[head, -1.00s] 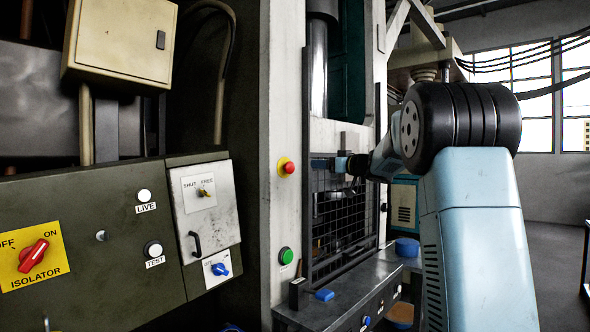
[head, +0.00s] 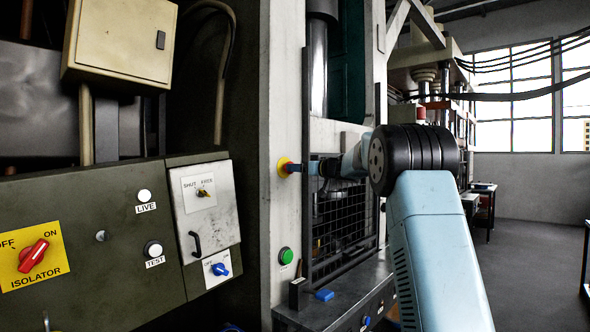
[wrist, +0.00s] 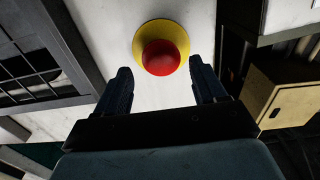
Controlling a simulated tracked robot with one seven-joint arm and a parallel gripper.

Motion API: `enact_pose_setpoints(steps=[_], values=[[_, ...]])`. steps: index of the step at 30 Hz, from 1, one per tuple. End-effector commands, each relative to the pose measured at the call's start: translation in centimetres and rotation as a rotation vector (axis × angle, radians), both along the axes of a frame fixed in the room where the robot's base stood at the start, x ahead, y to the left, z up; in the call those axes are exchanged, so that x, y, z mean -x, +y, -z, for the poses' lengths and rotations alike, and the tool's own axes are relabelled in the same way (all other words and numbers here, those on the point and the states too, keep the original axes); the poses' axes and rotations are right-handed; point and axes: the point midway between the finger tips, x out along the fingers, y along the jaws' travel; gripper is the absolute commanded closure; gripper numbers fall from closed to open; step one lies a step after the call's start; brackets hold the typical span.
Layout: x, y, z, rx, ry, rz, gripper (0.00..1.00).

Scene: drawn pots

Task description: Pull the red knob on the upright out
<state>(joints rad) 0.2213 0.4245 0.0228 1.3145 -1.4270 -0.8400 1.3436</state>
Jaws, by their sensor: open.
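The red knob (wrist: 161,58) sits on a round yellow collar (wrist: 178,32) fixed to the pale upright (wrist: 105,30). In the wrist view the knob lies in line with the gap between my two dark fingers. My gripper (head: 293,168) is open, with nothing between the pads that I can make out as held. In the head view it reaches the knob from the right and hides the red part; only the yellow collar (head: 283,163) shows at its left. I cannot tell whether the fingertips reach past the knob's face.
A green button (head: 286,256) is lower on the upright. A mesh guard (head: 345,220) stands just right of it, behind my wrist. The isolator panel (head: 90,240) is at left.

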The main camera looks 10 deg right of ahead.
Motion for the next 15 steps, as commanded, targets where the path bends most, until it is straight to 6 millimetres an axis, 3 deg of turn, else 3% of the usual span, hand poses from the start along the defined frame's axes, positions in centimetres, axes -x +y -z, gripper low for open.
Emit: enact_pose_setpoints(steps=[6, 15], values=[[-1.6, 1.2, 0.0, 0.000, 0.000, -0.001, 0.30], [-1.9, 1.4, 0.0, 0.000, 0.000, 0.000, 0.30]])
